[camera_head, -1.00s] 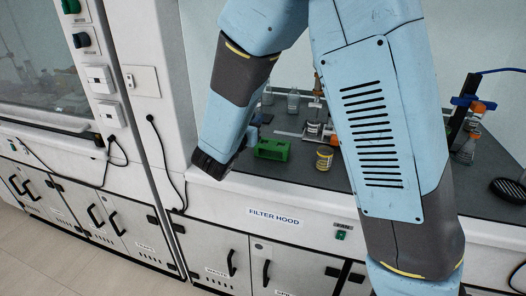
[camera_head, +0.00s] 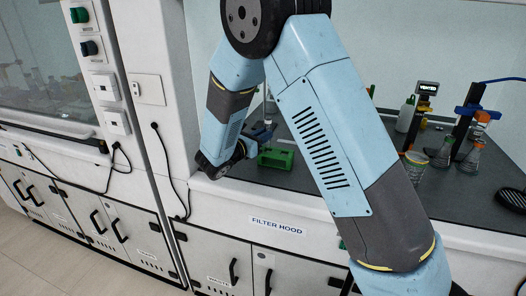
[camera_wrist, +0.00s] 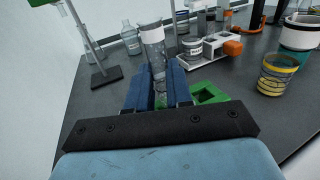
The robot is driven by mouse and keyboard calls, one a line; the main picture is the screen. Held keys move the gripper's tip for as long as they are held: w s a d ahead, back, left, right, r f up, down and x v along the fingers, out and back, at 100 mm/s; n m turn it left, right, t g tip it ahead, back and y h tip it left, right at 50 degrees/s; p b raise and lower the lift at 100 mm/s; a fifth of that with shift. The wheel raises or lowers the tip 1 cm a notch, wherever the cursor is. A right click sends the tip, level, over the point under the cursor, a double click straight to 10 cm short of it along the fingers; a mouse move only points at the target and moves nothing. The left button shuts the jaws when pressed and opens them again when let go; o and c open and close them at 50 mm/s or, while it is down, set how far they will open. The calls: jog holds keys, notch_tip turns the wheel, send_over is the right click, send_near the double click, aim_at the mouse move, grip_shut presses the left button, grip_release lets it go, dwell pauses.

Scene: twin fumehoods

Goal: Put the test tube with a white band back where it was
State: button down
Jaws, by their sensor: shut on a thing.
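My gripper (camera_wrist: 160,92) has blue fingers that are shut on a clear test tube with a white band (camera_wrist: 153,36). The tube stands up from between the fingers, slightly tilted in the wrist view. The green rack (camera_wrist: 212,91) is on the bench just right of and beyond the fingers, partly hidden by them, with an open hole showing at its right. In the head view my gripper (camera_head: 262,132) is at the left end of the green rack (camera_head: 276,158). The tube is too small to tell apart there.
A stand with a dark base (camera_wrist: 106,77) and a glass bottle (camera_wrist: 131,38) are at the left. A white holder (camera_wrist: 208,57) with small vessels is beyond the rack. A yellow-banded beaker (camera_wrist: 276,74) stands at the right. A flask (camera_head: 471,160) stands further right.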

aim_at(266, 146)
jog(key=shift+f, duration=2.55)
jog(key=c, duration=1)
grip_release()
